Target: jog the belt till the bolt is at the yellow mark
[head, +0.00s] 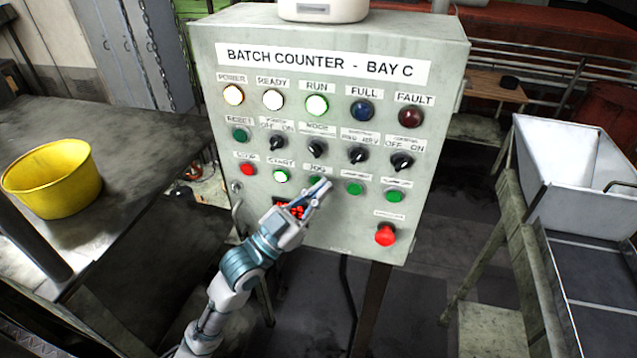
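The grey control cabinet (440,110), labelled BATCH COUNTER - BAY C, stands in the middle. The green JOG button (315,181) is in its lower button row, partly covered by my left gripper (325,186). The fingers look closed together, with their tips at or just in front of the button; I cannot tell whether they touch it. The START button (280,176) beside it is lit. The POWER, READY and RUN (317,105) lamps are lit; FULL and FAULT are dark. I cannot make out the bolt, the yellow mark or a moving belt. My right gripper is out of view.
A red STOP button (247,169) and a large red mushroom button (386,235) are on the cabinet. A red display (290,209) is partly hidden by my gripper. A yellow bowl (52,178) stands on the left table (130,140). A white hopper (575,180) stands at right.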

